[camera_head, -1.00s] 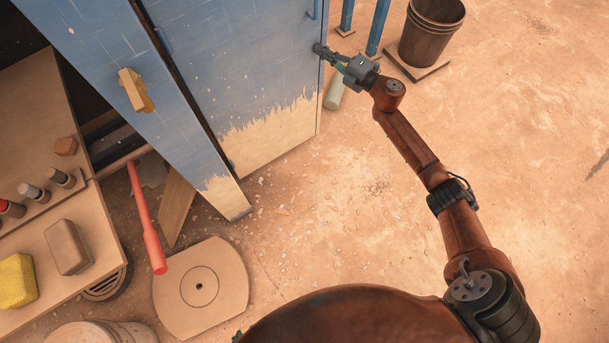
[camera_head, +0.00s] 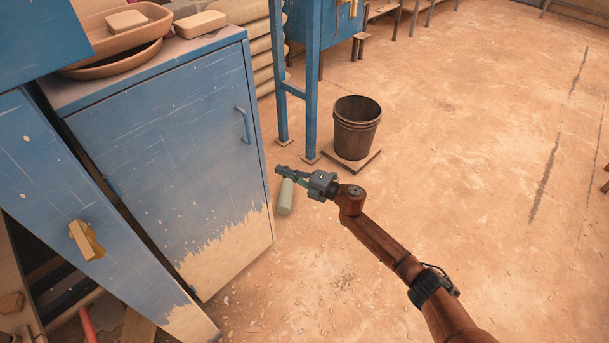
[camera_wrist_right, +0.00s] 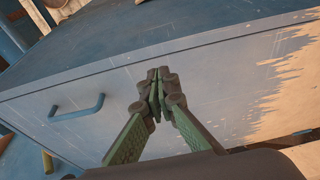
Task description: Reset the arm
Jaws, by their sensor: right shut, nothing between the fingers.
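My right gripper (camera_head: 282,171) is shut and empty. The cabinet door is closed. My left gripper is out of view.
An open blue door (camera_head: 85,215) with a wooden handle stands at the left. A pale green cylinder (camera_head: 286,197) is on the floor below my right gripper. A dark bucket (camera_head: 356,127) and blue posts (camera_head: 312,80) stand beyond. Bowls (camera_head: 115,40) sit on the cabinet. Floor at right is clear.

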